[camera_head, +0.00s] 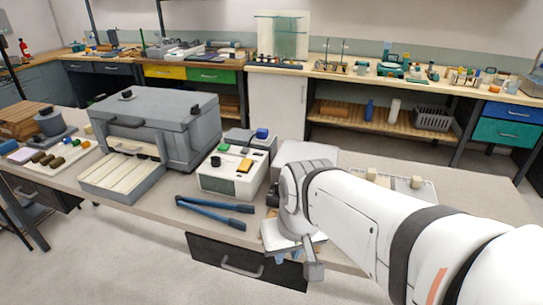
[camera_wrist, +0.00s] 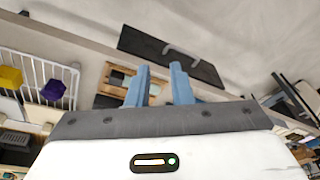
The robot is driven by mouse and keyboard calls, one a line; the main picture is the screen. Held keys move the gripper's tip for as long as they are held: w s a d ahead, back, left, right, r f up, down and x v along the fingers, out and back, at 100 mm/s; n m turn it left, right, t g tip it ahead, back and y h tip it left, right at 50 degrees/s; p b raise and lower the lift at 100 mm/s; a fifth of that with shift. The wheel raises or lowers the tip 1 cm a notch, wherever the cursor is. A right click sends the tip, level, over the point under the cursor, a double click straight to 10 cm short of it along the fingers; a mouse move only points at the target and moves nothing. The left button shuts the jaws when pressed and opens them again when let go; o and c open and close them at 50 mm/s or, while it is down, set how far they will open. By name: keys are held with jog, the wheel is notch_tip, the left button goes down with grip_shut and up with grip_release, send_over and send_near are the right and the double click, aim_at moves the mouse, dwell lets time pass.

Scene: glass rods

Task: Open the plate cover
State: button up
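No part is clearly marked as the plate cover, and I cannot tell which one it is. A large grey box (camera_head: 160,108) on the bench has a lid-like top with a black knob (camera_head: 127,94) and a dark front handle. A pale ribbed plate or tray (camera_head: 122,176) lies in front of it. My gripper (camera_wrist: 160,68) shows in the wrist view with its two blue fingers apart and nothing between them. In the head view, my arm reaches in from the right and the gripper hangs near the bench's front edge, right of the grey box and apart from it.
Blue-handled tongs (camera_head: 216,209) lie at the bench's front. A dark drawer (camera_head: 240,262) sits below the edge. A white rack (camera_wrist: 35,75) with yellow and purple blocks shows in the wrist view.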

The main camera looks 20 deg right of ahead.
jog(key=w+f+m+t+y+b, duration=0.4)
jog(key=w+f+m+y+b, duration=0.4)
jog(key=w, duration=0.3)
jog(key=w+d+m+t+h+b, duration=0.3)
jog(key=w+d+m+t, duration=0.15)
jog(key=d, duration=0.55)
jog(key=w+d+m+t+h+b, duration=0.25)
jog(key=w+d+m+t, duration=0.2)
jog(key=d, duration=0.45)
jog(key=x, duration=0.6)
jog(key=shift+w+a+b, duration=0.2)
jog(key=shift+w+b, duration=0.05)
jog(key=shift+b, duration=0.1)
jog(key=shift+c, duration=0.4)
grip_shut()
